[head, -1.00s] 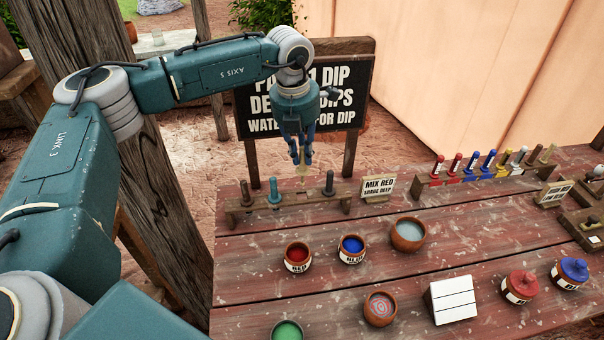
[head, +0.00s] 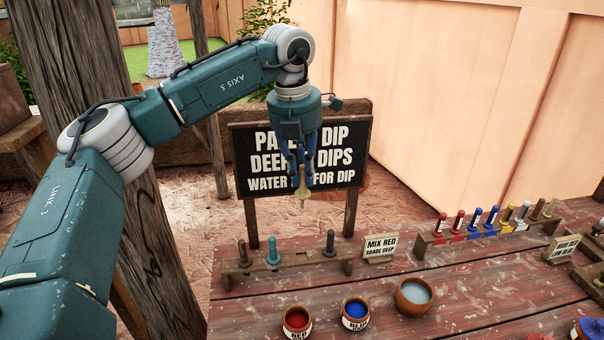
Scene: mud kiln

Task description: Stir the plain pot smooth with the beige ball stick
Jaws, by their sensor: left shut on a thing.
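My left gripper (head: 302,182) is shut on the beige ball stick (head: 302,198), which hangs down, clear of the wooden rack (head: 300,270). Its upper part is hidden between the fingers. An unlabelled brown pot (head: 402,302) with pale grey-blue liquid stands on the table, right of the blue-filled pot. A second unlabelled pot, with a red and grey swirl, shows only in the earlier view. I cannot tell which of these is the plain pot. My right gripper is not in view.
A red-filled pot (head: 297,331) and a blue-filled pot (head: 355,323) stand at the front. The rack holds a teal stick (head: 272,250) and dark sticks. A black board (head: 348,160) rises behind. More coloured sticks (head: 490,220) stand at right.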

